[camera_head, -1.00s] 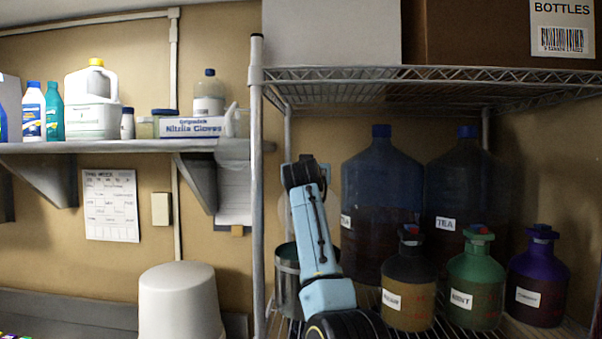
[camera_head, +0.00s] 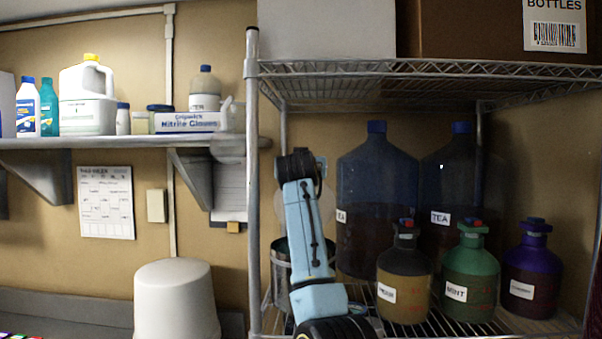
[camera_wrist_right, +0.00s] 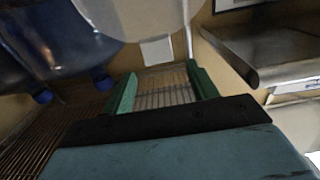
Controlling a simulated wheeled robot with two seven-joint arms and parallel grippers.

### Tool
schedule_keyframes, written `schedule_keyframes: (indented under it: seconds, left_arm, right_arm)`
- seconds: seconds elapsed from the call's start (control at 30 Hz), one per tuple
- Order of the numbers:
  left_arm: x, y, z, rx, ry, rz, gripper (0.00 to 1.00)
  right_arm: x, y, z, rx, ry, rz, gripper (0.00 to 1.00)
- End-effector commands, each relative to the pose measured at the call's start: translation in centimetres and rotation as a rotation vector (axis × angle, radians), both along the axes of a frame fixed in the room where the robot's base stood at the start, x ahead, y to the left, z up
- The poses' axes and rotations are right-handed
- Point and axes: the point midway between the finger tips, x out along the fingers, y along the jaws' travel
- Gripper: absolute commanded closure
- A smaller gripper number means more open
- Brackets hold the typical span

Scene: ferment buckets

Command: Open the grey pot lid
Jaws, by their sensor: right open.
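The grey metal pot (camera_head: 279,268) stands on the wire rack's lower shelf, partly hidden behind my right arm. Its mouth looks dark and open at the visible left edge. A pale grey disc (camera_head: 280,208), which looks like its lid, stands raised and tilted up above the pot, mostly behind my arm. A pale rounded surface (camera_wrist_right: 135,14) at the top of the right wrist view is probably the same lid. My left gripper is out of view.
Large blue tea bottles (camera_head: 377,175) and several small jugs, including a green one (camera_head: 470,275), stand right of my arm. The rack post (camera_head: 252,190) is close on the left. The upper wire shelf (camera_head: 400,68) hangs overhead. A white bin (camera_head: 175,300) stands left.

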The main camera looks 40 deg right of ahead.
Motion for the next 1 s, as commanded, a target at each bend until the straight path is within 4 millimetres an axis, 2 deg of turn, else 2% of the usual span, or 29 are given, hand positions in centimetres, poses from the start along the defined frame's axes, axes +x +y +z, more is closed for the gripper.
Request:
schedule_keyframes:
  seconds: [0.03,0.2,0.5,0.7,1.0]
  left_arm:
    - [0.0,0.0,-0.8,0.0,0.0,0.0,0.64]
    - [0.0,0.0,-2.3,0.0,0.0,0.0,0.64]
    - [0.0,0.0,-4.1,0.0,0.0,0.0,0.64]
    - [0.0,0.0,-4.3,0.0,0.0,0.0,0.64]
    - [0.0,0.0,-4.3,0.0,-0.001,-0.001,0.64]
  right_arm:
    - [-0.7,0.7,-0.3,0.0,-0.005,0.001,0.42]
    - [-3.2,3.0,-0.4,0.0,-0.006,0.001,0.42]
    - [-7.0,6.4,-0.2,0.0,-0.005,0.0,0.42]
    - [-7.9,7.1,-0.1,-0.001,-0.003,0.001,0.42]
    - [-7.9,7.1,0.0,-0.001,-0.003,0.0,0.42]
